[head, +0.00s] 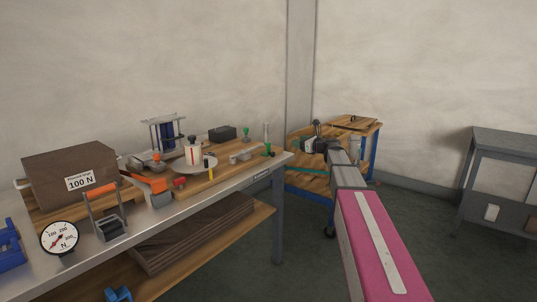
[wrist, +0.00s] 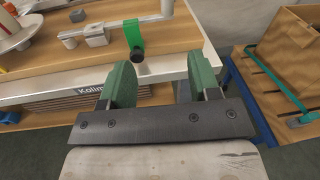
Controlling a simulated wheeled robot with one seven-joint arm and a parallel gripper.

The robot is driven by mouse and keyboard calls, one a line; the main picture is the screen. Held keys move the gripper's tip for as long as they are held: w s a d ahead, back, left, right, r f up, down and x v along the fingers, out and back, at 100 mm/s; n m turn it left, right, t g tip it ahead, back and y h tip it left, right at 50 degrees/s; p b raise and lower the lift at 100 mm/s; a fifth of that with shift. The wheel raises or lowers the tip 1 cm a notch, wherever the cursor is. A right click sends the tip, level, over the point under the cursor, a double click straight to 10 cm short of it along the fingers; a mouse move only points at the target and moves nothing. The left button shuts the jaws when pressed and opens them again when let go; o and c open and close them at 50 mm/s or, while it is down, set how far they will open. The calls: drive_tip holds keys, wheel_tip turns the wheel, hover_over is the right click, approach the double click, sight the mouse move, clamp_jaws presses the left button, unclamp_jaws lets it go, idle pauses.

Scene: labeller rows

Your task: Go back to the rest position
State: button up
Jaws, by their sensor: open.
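My gripper (wrist: 161,78) shows in the wrist view with its two green fingers apart and nothing between them. It hangs in front of the workbench's front edge (wrist: 60,97), over the gap to the right-hand stand. A green clamp handle (wrist: 133,33) with a black tip lies just beyond the fingers; I see no contact. In the head view my gripper (head: 312,145) is small and dark at the far end of my pink and grey arm, just right of the workbench's corner.
The workbench (head: 235,186) holds a brown 100 N box (head: 68,176), a round dial gauge (head: 59,238), a white round plate (head: 205,164) and several clamps. A blue-framed wooden stand (head: 368,128) is behind my arm. A grey table (head: 505,143) stands at right. Floor between is clear.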

drive_tip(key=s+a+f+n+g+h, duration=0.1)
drive_tip(key=s+f+n+g+h, duration=0.15)
drive_tip(key=s+f+n, duration=0.75)
drive_tip(key=s+a+f+n+g+h, duration=0.2)
drive_tip(key=s+f+n+g, duration=0.15)
drive_tip(key=s+f, duration=0.75)
drive_tip(key=s+d+f+n+g+h, duration=0.3)
drive_tip(key=s+f+n, duration=0.3)
drive_tip(key=s, duration=0.3)
drive_tip(key=s+d+f+n+g+h, duration=0.3)
drive_tip(key=s+f+n+h, duration=0.2)
drive_tip(key=s+f, duration=0.4)
drive_tip(key=shift+s+d+n, duration=0.4)
drive_tip(key=shift+s+n, duration=0.25)
